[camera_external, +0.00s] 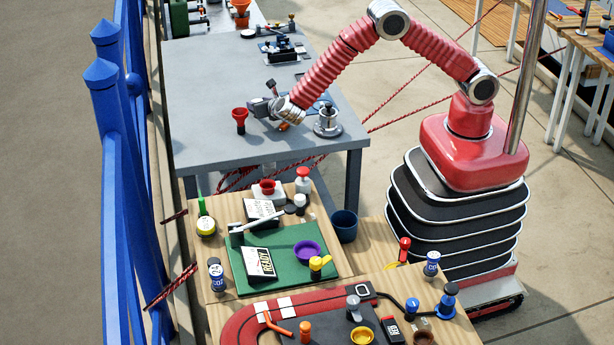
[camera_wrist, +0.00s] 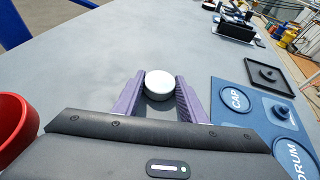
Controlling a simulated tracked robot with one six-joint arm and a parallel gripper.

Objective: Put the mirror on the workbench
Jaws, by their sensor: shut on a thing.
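My gripper (camera_wrist: 160,98) has its two purple fingers shut on a small round piece with a pale, shiny top (camera_wrist: 159,84). I take this piece for the mirror, but its face is not clear enough to be sure. The rest of it is hidden between the fingers. In the outside view my gripper (camera_external: 262,106) is low over the grey top of the workbench (camera_external: 205,110), near its middle. The held piece cannot be made out there. I cannot tell whether it touches the top.
A red funnel-like cup (camera_external: 239,115) stands close left of my gripper. A metal stepped piece (camera_external: 327,122) stands to the right. A blue mat marked CAP and DRUM (camera_wrist: 232,117) lies right of my fingers. The workbench's left side is mostly clear.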

